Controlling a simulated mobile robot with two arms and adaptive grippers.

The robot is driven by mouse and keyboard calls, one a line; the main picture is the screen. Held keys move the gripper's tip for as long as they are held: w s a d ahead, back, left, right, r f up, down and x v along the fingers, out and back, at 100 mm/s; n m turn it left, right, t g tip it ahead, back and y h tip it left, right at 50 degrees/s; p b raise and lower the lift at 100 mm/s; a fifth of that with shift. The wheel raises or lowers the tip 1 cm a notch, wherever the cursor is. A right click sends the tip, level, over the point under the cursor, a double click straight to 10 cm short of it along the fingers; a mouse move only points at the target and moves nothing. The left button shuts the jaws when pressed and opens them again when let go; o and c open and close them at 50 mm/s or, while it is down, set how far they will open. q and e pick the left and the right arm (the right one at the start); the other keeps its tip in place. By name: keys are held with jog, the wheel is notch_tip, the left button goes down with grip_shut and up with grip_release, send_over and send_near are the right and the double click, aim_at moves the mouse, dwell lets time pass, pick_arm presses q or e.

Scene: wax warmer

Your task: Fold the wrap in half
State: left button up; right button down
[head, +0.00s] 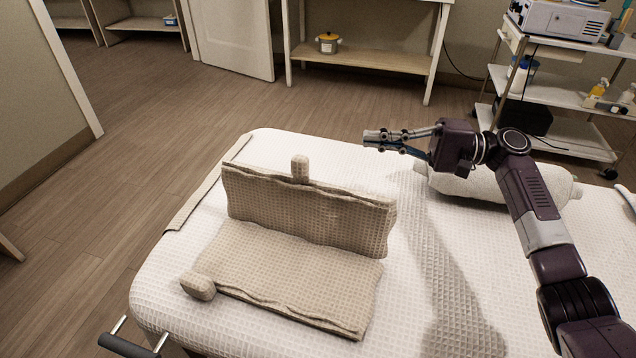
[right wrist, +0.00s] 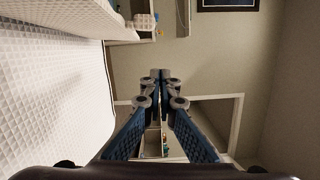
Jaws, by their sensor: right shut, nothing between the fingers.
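The beige waffle-textured wrap (head: 290,270) lies on the white padded table. Its near half is flat and its far half stands up nearly upright, so it is bent along the middle. A small rounded tab sticks up at the top edge of the raised half, and another lies at the near left corner. My right gripper (head: 366,139) is shut and empty, above the table to the right of and beyond the wrap, not touching it. Its fingertips meet in the right wrist view (right wrist: 160,74). My left gripper is not in view.
A white textured cover (head: 420,300) lies over the table. A light rolled towel or bolster (head: 470,183) lies under my right arm. A flat beige strip (head: 200,200) lies along the table's left edge. A trolley (head: 555,95) with bottles stands at the back right.

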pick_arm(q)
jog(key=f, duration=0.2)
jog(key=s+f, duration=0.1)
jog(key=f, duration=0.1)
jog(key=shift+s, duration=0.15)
pick_arm(e)
jog(key=s+a+f, duration=0.2)
jog(key=a, duration=0.9)
jog(key=shift+s+a+f, duration=0.2)
jog(key=shift+a+f, duration=0.05)
jog(key=shift+f, duration=0.05)
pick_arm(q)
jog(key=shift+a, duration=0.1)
pick_arm(e)
jog(key=shift+s, duration=0.1)
